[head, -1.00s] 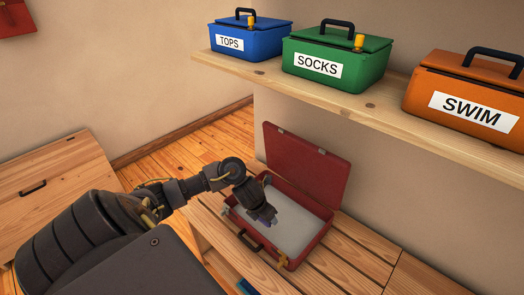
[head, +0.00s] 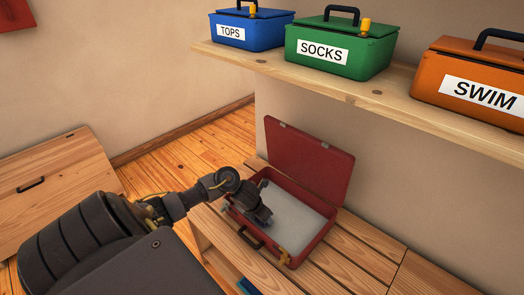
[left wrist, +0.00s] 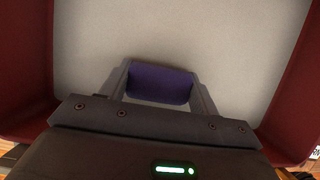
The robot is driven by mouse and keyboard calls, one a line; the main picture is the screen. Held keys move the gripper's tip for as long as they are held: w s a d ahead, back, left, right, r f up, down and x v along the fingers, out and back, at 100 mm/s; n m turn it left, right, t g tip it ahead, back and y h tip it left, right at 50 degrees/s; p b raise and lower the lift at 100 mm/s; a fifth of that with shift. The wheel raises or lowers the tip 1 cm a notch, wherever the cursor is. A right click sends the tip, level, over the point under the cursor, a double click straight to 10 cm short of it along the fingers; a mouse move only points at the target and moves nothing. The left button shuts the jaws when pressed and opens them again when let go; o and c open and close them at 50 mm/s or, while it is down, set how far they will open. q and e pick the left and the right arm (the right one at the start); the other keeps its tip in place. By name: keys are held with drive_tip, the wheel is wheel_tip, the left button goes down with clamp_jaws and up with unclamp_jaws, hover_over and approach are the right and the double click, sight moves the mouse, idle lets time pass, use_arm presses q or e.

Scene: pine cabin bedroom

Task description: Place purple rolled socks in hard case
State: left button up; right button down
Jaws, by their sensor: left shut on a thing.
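The red hard case (head: 327,240) stands open on the slatted wooden bench, its lid (head: 308,165) tipped back toward the wall. Its pale inside floor (head: 300,224) looks bare apart from my gripper's area. My left gripper (head: 259,219) reaches down into the left part of the case. In the left wrist view, the purple rolled socks (left wrist: 160,84) sit between the two fingers of my left gripper (left wrist: 162,85), which is shut on them. The red case walls (left wrist: 288,90) show on both sides there. I cannot tell whether the socks touch the case floor. My right gripper is not in view.
A shelf (head: 300,70) above holds a blue TOPS box (head: 246,29), a green SOCKS box (head: 340,45) and an orange SWIM box (head: 470,80). A wooden chest (head: 60,180) stands at left. Bench slats (head: 350,262) right of the case are clear.

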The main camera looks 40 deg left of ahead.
use_arm(q)
drive_tip(key=o, duration=1)
drive_tip(key=shift+c, duration=0.2)
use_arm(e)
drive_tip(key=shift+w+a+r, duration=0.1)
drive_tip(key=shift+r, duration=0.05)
use_arm(q)
drive_tip(key=shift+r, duration=0.15)
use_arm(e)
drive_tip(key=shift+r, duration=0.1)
use_arm(q)
drive_tip(key=p+v, duration=0.4)
drive_tip(key=v, duration=0.8)
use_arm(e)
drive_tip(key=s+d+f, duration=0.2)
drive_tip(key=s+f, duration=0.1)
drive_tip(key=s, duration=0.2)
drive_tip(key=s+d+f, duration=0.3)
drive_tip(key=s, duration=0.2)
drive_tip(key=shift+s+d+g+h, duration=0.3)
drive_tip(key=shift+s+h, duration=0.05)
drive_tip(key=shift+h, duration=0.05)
